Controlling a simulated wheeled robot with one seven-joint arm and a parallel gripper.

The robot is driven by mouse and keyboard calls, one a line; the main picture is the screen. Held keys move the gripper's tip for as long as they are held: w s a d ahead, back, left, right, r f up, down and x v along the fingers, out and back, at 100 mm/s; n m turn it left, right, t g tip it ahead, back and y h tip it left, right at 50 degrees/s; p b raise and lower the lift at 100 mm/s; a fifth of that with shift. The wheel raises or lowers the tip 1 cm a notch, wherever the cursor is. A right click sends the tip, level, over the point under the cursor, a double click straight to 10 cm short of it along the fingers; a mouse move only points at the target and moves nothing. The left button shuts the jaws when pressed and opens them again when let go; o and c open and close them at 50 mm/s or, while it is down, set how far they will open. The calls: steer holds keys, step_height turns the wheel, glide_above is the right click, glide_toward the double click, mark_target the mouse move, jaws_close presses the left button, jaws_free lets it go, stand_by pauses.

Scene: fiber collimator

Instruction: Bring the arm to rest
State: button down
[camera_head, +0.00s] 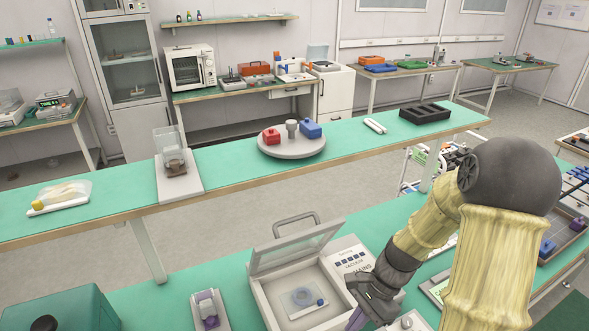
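My arm, yellow with dark joints, comes in from the right side of the picture and bends down to the left. My gripper (360,312) hangs low over the near green bench, at the right front corner of an open-lidded vacuum box (352,255). Only part of it shows; its fingertips are partly cut off by the lower edge, so its opening and any contact are unclear. Inside the box, a small plate with a round part and a blue knob (302,298) lies on the floor. The hinged clear lid (296,246) stands raised.
A purple and white device (207,311) and a dark green case (62,312) stand left of the box. Trays with blue parts (577,190) lie at the right. The long middle bench (228,160) holds a round turntable (292,148) and a black tray (425,113).

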step_height(320, 180, up, 8)
steer(key=s+d+n+t+h, duration=0.1)
steer(key=n+t+h, duration=0.4)
steer(key=n, duration=0.7)
steer(key=shift+s+d+r+n+t, duration=0.25)
steer(key=shift+s+d+n+t, duration=0.05)
steer(key=shift+d+n, duration=0.1)
steer(key=shift+a, duration=0.1)
